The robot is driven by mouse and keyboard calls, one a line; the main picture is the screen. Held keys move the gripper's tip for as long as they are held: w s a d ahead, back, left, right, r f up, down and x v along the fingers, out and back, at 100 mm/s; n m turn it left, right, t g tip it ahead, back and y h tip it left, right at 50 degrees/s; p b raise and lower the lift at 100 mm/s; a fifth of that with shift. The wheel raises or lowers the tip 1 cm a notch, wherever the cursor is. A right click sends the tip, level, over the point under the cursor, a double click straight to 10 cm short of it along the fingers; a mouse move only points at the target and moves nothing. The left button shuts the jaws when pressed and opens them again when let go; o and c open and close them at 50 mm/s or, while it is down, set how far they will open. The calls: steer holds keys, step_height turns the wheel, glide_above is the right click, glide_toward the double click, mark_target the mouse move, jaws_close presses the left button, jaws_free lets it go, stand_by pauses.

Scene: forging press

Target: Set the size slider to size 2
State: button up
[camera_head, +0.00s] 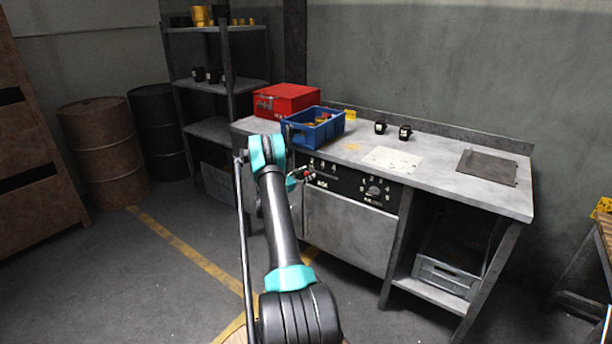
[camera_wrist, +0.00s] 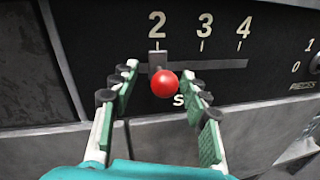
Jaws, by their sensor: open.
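The size slider's red ball knob (camera_wrist: 165,84) is at the left end of its horizontal slot (camera_wrist: 220,64) in the wrist view. Its grey stem (camera_wrist: 157,60) lines up with the tick under the 2; 3 and 4 are to the right. My gripper (camera_wrist: 162,92) is open, with one finger on each side of the knob. I see gaps between knob and fingers. In the head view the slider panel (camera_head: 322,164) is on the bench front, and my gripper (camera_head: 299,176) is at it, partly hidden by my arm.
A rotary dial (camera_head: 374,190) is to the right on the same black panel. A blue bin (camera_head: 314,131), a red toolbox (camera_head: 286,98) and two black cups stand on the bench (camera_head: 450,183). Barrels and a shelf are at the left. The floor in front is clear.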

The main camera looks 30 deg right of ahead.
steer(key=s+a, duration=0.2)
steer(key=a, duration=0.9)
steer(key=shift+a, duration=0.35)
steer(key=shift+s, duration=0.1)
